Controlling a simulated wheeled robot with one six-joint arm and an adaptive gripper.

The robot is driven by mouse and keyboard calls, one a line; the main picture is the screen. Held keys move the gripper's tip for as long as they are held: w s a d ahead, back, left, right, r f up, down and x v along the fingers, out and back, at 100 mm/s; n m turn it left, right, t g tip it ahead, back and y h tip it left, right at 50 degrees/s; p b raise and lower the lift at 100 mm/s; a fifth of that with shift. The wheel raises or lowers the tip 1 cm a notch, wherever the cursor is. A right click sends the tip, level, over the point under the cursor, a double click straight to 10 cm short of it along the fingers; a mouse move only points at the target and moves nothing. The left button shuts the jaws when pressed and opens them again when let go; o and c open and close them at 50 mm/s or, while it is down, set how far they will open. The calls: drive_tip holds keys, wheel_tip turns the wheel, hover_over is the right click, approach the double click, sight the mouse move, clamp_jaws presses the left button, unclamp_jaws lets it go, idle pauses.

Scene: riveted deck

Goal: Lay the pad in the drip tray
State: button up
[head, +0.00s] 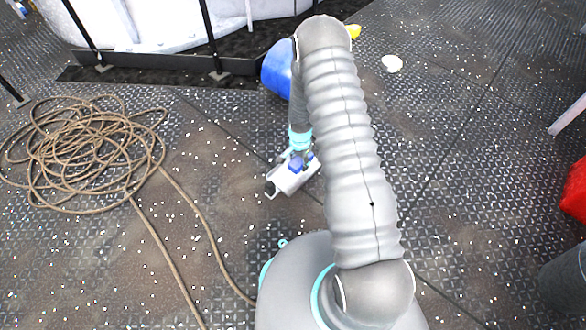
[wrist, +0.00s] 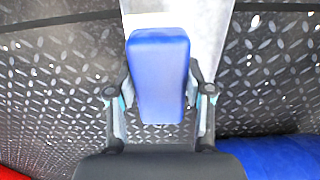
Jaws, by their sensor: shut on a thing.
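My gripper (wrist: 160,105) is shut on a blue pad (wrist: 158,75), with one finger on each side of it. The pad is a small blue block, and its broad face fills the middle of the wrist view. In the head view my gripper (head: 297,156) points down and the pad (head: 296,164) shows as a small blue patch. A pale grey-white thing (head: 292,180), apparently the drip tray, lies just below and in front of the pad. It shows behind the pad at the top of the wrist view (wrist: 208,14). I cannot tell whether pad and tray touch.
A coiled rope (head: 82,150) lies at left, its ends trailing forward. A blue drum-like thing (head: 275,72) lies behind my arm. A pale disc (head: 392,63) lies beyond, and a red thing (head: 575,192) at the right edge. The deck between is mostly clear.

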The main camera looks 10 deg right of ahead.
drive_tip(key=shift+w+a+f, duration=0.3)
drive_tip(key=shift+a+f, duration=0.1)
drive_tip(key=shift+a, duration=0.15)
drive_tip(key=shift+w+a+f, duration=0.25)
drive_tip(key=shift+a+f, duration=0.1)
drive_tip(key=shift+a, duration=0.2)
drive_tip(key=shift+f+b, duration=0.3)
drive_tip(key=shift+f, duration=1.7)
drive_tip(key=shift+f, duration=0.2)
drive_tip(key=o, duration=1.1)
drive_tip(key=shift+r, duration=0.1)
